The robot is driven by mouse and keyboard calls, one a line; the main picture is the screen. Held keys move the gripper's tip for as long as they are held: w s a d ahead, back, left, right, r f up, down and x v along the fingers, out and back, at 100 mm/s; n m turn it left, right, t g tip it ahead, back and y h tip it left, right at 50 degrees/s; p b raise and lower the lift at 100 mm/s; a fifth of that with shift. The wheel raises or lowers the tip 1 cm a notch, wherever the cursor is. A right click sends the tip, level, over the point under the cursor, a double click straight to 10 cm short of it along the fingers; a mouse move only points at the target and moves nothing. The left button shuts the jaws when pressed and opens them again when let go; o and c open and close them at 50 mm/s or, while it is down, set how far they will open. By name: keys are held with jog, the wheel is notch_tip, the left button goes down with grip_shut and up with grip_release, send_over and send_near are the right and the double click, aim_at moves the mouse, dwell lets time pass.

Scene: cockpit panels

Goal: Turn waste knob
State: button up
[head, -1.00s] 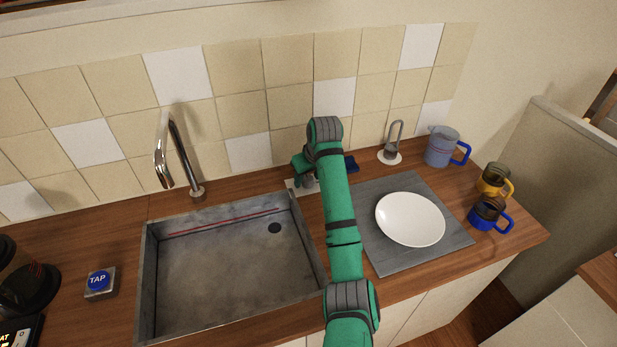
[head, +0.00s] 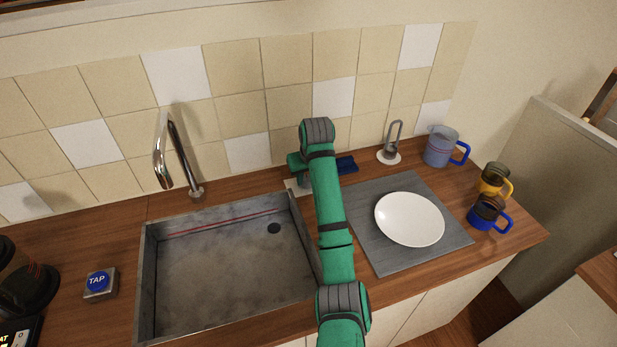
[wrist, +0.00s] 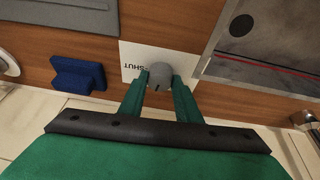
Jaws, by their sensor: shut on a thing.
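The waste knob (wrist: 160,73) is a grey round knob on a white plate (wrist: 131,52) marked "SHUT", set in the wooden counter beside the sink. My gripper (wrist: 160,80) is shut on the knob, with a green finger on each side of it in the wrist view. A dark pointer mark shows on the knob's near edge. In the head view my green arm hides most of the knob, and only part of the white plate (head: 291,186) shows at its left.
The steel sink (head: 160,290) with a drain hole lies left of the plate. A blue block (wrist: 75,75) sits close by on the counter; it also shows in the head view (head: 346,165). A grey board (head: 385,262) with a white plate, a pitcher and two mugs are to the right.

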jog(key=m, duration=0.1)
jog(key=m+h, duration=0.1)
jog(key=m, duration=0.2)
jog(key=shift+a+r+m+h, duration=0.1)
jog(key=shift+a+m+h, duration=0.2)
jog(key=shift+h, duration=0.1)
jog(key=m+h, duration=0.1)
jog(key=m, duration=0.2)
jog(key=shift+w+m, duration=0.15)
jog(key=shift+m, duration=0.25)
jog(key=m+g+h, duration=0.1)
jog(key=m, duration=0.2)
jog(key=shift+w+a, duration=0.1)
jog(key=shift+a, duration=0.05)
jog(key=shift+w+m+g+h, duration=0.1)
jog(key=shift+m+g+h, duration=0.25)
jog(key=shift+m, duration=0.75)
jog(key=shift+m+g+h, duration=0.25)
jog(key=shift+m+h, duration=0.1)
jog(key=shift+m, duration=0.75)
jog(key=o, duration=1.1)
jog(key=shift+c, duration=0.2)
